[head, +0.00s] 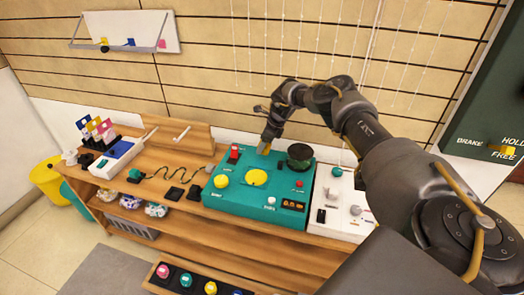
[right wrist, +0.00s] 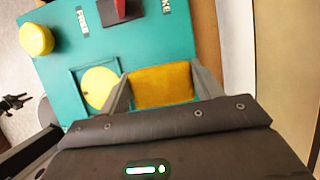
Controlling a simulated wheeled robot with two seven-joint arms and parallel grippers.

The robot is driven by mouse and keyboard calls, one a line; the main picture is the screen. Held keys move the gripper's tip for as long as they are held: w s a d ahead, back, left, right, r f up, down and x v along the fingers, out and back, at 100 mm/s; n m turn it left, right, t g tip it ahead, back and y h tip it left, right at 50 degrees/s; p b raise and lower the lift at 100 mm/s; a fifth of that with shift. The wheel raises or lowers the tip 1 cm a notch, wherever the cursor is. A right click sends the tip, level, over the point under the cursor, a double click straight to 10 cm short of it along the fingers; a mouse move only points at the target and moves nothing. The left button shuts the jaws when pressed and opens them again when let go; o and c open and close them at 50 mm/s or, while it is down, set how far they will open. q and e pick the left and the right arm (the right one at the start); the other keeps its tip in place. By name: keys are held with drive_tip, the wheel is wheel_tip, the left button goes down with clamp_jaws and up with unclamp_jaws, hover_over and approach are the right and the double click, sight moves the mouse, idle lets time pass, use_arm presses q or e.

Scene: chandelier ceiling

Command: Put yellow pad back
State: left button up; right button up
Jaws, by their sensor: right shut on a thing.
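My right gripper (head: 267,142) reaches in from the right over the back edge of the teal control box (head: 240,198). In the right wrist view its fingers (right wrist: 162,88) are shut on a yellow pad (right wrist: 163,85), a flat squarish piece. The pad shows small in the head view (head: 264,148). Left of the held pad in the right wrist view, a round yellow disc (right wrist: 101,87) lies within a square outline on the teal box (right wrist: 75,45). The disc also shows in the head view (head: 257,177). Whether the pad touches the box is unclear. My left gripper is not in view.
The box carries a yellow knob (head: 222,181), a red switch (head: 234,154) and a dark round dial (head: 299,154). A white panel (head: 344,205) stands at its right. Cables and small dark blocks lie left on the wooden bench (head: 152,178).

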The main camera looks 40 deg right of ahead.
drive_tip(key=shift+f, duration=0.1)
drive_tip(key=f, duration=0.3)
drive_tip(key=shift+w+f+b, duration=0.3)
drive_tip(key=shift+w+b, duration=0.05)
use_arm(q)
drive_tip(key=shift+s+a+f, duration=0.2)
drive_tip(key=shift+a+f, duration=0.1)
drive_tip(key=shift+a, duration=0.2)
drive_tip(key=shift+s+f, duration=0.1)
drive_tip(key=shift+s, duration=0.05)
use_arm(e)
drive_tip(key=o, duration=1)
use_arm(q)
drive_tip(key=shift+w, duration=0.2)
